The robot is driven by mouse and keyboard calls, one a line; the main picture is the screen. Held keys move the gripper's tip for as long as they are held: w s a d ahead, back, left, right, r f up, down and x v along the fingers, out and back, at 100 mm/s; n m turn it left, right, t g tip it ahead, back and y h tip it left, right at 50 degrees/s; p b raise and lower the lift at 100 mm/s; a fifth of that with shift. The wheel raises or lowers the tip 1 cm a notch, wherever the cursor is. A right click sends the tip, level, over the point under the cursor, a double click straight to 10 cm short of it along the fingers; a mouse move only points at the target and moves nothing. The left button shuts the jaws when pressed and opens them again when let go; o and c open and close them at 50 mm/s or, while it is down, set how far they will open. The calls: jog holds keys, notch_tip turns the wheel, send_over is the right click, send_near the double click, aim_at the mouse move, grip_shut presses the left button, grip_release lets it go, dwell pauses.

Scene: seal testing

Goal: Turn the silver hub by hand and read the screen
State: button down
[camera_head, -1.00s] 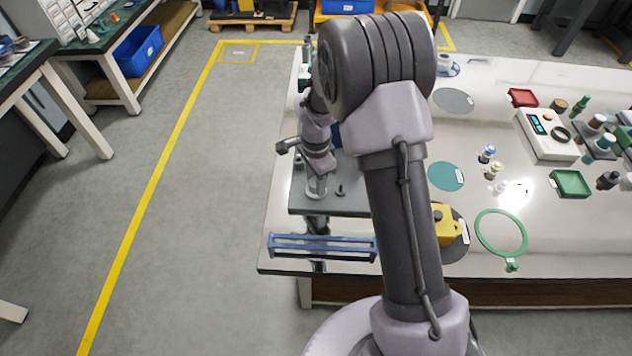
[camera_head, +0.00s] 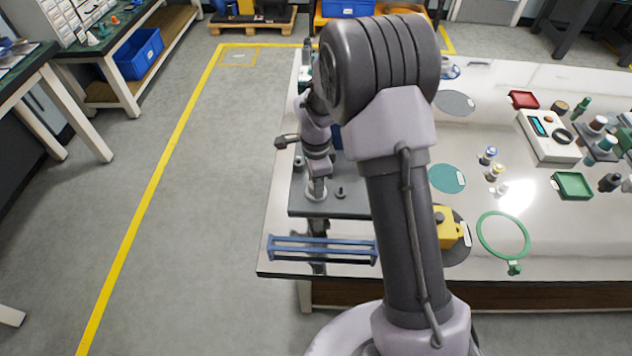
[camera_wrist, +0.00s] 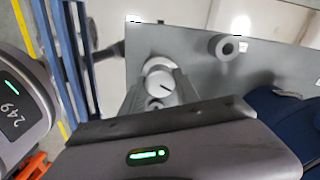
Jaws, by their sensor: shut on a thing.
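The silver hub (camera_wrist: 157,74) is round with a dark index line on its face, in the wrist view. It sits on a grey plate (camera_wrist: 195,65). In the head view the hub (camera_head: 316,195) shows at the plate's left part, below my wrist. My gripper (camera_wrist: 160,96) is shut on the hub, with a dark finger on either side of it. The gripper also shows in the head view (camera_head: 317,184), small and partly merged with the hub. A white box with a small teal screen (camera_head: 540,126) stands at the table's right; its reading is too small to make out.
A blue rack (camera_head: 322,250) lies at the table's front left edge. A dark peg (camera_head: 341,193) stands right of the hub. A yellow block (camera_head: 447,228), a green ring (camera_head: 503,237), a green tray (camera_head: 573,185) and a red tray (camera_head: 523,99) are further right. My arm hides the middle.

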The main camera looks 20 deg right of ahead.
jog(key=c, duration=0.9)
grip_release()
notch_tip(320, 180, up, 17)
jog(key=p, duration=0.6)
jog(key=shift+r+p, duration=0.2)
jog(key=shift+p, duration=0.2)
